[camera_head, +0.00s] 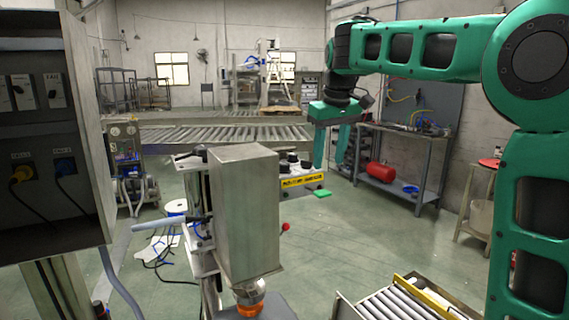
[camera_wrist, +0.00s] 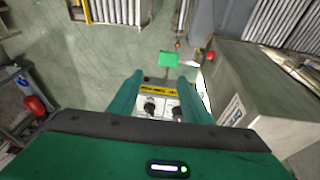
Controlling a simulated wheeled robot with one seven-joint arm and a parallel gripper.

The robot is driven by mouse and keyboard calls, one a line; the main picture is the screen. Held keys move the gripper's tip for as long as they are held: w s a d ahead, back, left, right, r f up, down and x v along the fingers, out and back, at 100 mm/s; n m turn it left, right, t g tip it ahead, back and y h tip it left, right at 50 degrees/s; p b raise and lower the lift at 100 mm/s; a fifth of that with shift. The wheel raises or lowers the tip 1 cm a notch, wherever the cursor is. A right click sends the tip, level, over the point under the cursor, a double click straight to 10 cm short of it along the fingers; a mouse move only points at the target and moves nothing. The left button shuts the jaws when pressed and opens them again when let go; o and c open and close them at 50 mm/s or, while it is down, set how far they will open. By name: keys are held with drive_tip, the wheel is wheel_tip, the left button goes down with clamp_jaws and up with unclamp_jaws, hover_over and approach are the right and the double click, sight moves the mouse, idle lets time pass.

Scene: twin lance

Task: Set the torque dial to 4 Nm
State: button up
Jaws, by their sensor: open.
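A small panel with a yellow label (camera_head: 302,181) shows at the centre of the head view, beside a tall grey cabinet, with dark knobs (camera_head: 305,164) on top. In the wrist view two black round knobs, one on the left (camera_wrist: 150,107) and one on the right (camera_wrist: 177,113), stand on pale plates between my fingers. I cannot tell which is the torque dial or read its setting. My gripper (camera_head: 331,160) is open and empty; its green fingers also show in the wrist view (camera_wrist: 160,82), spread on either side of the knobs. No contact is visible.
The tall grey cabinet (camera_head: 245,215) stands close beside the panel. A green pad (camera_wrist: 169,58) lies beyond the fingertips. A workbench (camera_head: 400,150) with a red cylinder stands at right. A roller conveyor (camera_head: 400,303) is at front right. Open floor lies between.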

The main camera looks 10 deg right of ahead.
sight(285, 164)
drive_tip(key=w+a+r+n+t+y, duration=0.1)
drive_tip(key=w+a+r+n+y, duration=0.1)
drive_tip(key=w+a+r, duration=0.5)
drive_tip(key=x, duration=1.2)
drive_tip(key=shift+w, duration=0.4)
drive_tip(key=c, duration=1)
drive_tip(key=shift+c, duration=0.2)
